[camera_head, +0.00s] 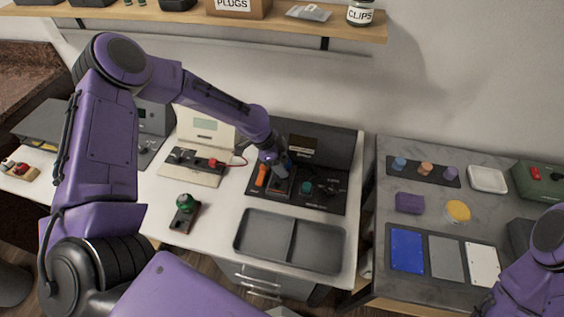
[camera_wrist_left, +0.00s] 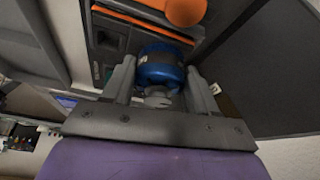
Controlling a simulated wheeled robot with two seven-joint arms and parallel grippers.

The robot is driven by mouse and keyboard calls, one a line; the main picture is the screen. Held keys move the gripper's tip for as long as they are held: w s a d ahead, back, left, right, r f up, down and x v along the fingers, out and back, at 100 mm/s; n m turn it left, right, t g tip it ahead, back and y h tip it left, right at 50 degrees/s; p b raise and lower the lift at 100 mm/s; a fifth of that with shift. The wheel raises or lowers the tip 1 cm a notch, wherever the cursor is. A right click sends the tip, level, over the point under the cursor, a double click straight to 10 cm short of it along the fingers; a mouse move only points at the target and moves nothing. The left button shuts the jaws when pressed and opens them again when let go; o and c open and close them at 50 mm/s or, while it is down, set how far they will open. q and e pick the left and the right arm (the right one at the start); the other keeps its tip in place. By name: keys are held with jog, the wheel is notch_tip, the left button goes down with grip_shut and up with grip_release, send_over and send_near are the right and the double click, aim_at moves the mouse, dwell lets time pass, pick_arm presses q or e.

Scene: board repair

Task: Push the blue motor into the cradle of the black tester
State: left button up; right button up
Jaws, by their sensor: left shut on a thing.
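The black tester (camera_head: 325,200) stands on the white bench, with an orange lever (camera_head: 262,176) at its left side. My left gripper (camera_head: 277,165) is over the tester, just right of the lever, pointing down. In the left wrist view the blue motor (camera_wrist_left: 160,68) sits between the two grey fingers (camera_wrist_left: 158,85), which are shut on it. The motor is right by the tester's cradle area (camera_wrist_left: 110,42), with the orange lever knob (camera_wrist_left: 186,10) beyond. The fingers hide part of the motor, and I cannot tell how deep it sits. My right gripper is out of view.
A beige tester (camera_head: 200,150) with a red lever stands to the left. A green-topped part on a dark base (camera_head: 186,204) and a grey two-part tray (camera_head: 290,241) are in front. The grey side table (camera_head: 440,215) holds coloured plates and several small parts.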

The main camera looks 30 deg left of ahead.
pick_arm(q)
jog(key=shift+f, duration=0.3)
dwell(0.4)
jog(key=o, duration=1.4)
jog(key=shift+r, duration=0.15)
jog(key=shift+r+p, duration=3.75)
jog(key=shift+r, duration=0.7)
jog(key=shift+f, duration=0.1)
